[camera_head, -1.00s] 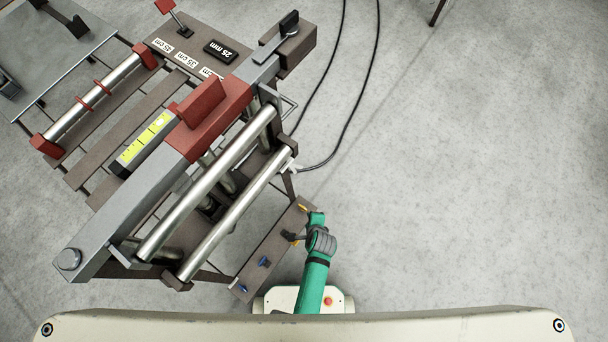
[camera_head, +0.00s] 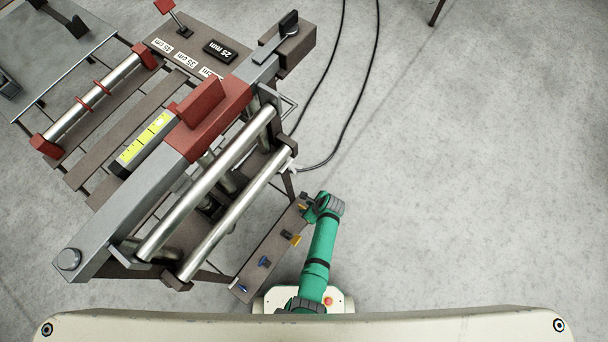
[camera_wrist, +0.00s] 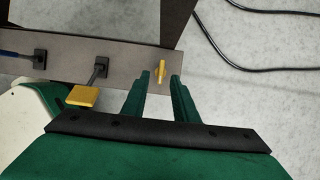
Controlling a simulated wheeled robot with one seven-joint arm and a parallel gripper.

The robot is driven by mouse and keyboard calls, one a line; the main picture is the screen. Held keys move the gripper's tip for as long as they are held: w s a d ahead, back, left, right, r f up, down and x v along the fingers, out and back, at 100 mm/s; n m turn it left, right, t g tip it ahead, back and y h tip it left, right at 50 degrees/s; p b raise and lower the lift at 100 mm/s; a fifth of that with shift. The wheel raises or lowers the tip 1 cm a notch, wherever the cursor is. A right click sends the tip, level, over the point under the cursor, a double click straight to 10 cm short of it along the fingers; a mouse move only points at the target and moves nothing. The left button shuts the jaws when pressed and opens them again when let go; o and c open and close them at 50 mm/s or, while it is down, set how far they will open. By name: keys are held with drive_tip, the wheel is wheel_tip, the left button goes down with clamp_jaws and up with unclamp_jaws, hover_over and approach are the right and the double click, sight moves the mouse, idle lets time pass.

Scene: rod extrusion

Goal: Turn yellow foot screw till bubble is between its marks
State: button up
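The yellow wing-shaped screw (camera_wrist: 160,69) stands on the dark panel in the wrist view, just beyond and between my fingertips. In the head view its yellow (camera_head: 303,207) shows at the panel's far end, partly covered by my gripper. My gripper (camera_wrist: 160,78) is open, with one finger on each side of the screw's line; I cannot tell whether they touch it. A yellow paddle on a dark post (camera_wrist: 82,96) sits left of the fingers, also in the head view (camera_head: 292,239). The yellow-green level vial (camera_head: 147,138) has dark marks; its bubble is too small to place.
A blue lever (camera_wrist: 14,53) is left on the panel (camera_wrist: 125,62); the head view shows blue parts (camera_head: 264,262) at its near end. Steel rollers (camera_head: 207,183) and the frame rise left of my arm. Black cables (camera_head: 352,118) lie beyond; the floor on the right is clear.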

sight(303, 207)
drive_tip(key=shift+x, duration=2.3)
drive_tip(key=shift+c, duration=0.7)
clamp_jaws()
